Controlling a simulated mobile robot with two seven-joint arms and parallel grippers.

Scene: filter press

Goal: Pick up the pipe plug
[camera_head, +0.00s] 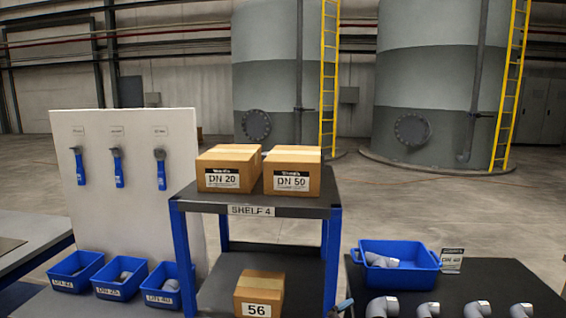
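I cannot pick out a pipe plug for certain. Several grey pipe fittings with bent, elbow-like shapes stand in a row on the dark right table, the leftmost one (382,306) near the bottom edge. A blue bin (418,253) behind them holds a grey fitting (381,260). At the left, three small labelled blue bins (77,271) stand in a row. The middle bin (120,277) and the right bin (167,285) hold grey pieces too small to identify.
A dark shelf unit (262,209) with blue posts, marked SHELF 4, stands in the middle. It carries boxes marked DN 20 (228,169) and DN 50 (292,172), and a lower box (259,292). A white tool panel (140,215) stands left. Open floor lies behind.

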